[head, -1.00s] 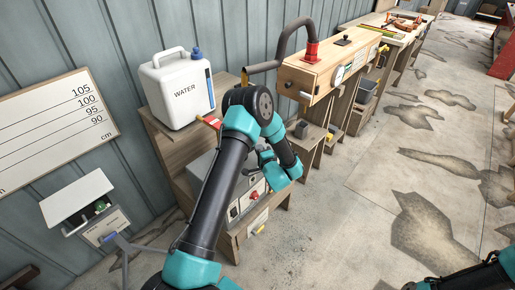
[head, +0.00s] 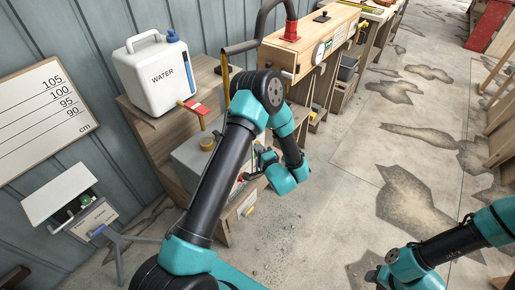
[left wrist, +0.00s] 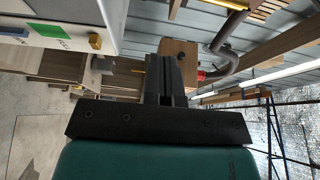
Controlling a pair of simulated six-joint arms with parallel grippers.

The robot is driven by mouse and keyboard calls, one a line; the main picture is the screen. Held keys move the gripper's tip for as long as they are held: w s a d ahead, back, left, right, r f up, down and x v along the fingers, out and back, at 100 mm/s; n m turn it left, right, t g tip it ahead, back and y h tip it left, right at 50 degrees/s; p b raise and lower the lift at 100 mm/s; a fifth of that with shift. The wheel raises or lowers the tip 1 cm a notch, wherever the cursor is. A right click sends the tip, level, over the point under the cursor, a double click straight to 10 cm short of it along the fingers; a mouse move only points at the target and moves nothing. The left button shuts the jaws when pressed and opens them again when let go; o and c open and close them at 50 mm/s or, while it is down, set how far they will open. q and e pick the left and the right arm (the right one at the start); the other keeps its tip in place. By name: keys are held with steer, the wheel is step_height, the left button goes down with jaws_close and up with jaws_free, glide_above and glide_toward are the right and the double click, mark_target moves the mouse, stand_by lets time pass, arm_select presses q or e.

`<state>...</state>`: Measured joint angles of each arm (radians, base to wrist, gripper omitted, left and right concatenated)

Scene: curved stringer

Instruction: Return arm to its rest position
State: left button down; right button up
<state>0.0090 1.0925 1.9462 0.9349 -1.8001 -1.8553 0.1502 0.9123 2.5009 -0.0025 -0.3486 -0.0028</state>
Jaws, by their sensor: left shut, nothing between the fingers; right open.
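My left arm reaches up from the bottom of the head view and bends back down at its elbow. Its gripper (head: 262,162) is small and partly hidden, in front of the grey machine box (head: 196,152) on the wooden bench. In the left wrist view the two dark fingers (left wrist: 171,72) are together with nothing between them. My right arm enters from the right edge, low over the concrete floor. Its gripper (head: 373,276) shows only in part near the bottom edge; it is open and apart from any object.
A white water canister (head: 150,80) stands on the bench behind my left arm. A long wooden beam (head: 312,45) with a curved dark pipe is beyond the elbow. A measuring board (head: 40,115) and a small white-topped box (head: 60,194) are at left. Open floor lies right of centre.

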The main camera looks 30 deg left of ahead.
stand_by(0.3)
arm_select(q)
steer(key=s+d+f+n+h, duration=0.4)
steer(key=d+f+h, duration=0.1)
steer(key=f+h, duration=0.6)
steer(key=s+d+n+g+h, duration=0.2)
steer(key=s+d+g+h, duration=0.1)
steer(key=s, duration=0.6)
steer(key=s+d+n+g+h, duration=0.2)
steer(key=s+g+h, duration=0.3)
steer(key=s, duration=0.3)
steer(key=shift+s+d+f+g, duration=0.4)
steer(key=shift+d+f+g, duration=0.1)
steer(key=shift+d, duration=0.1)
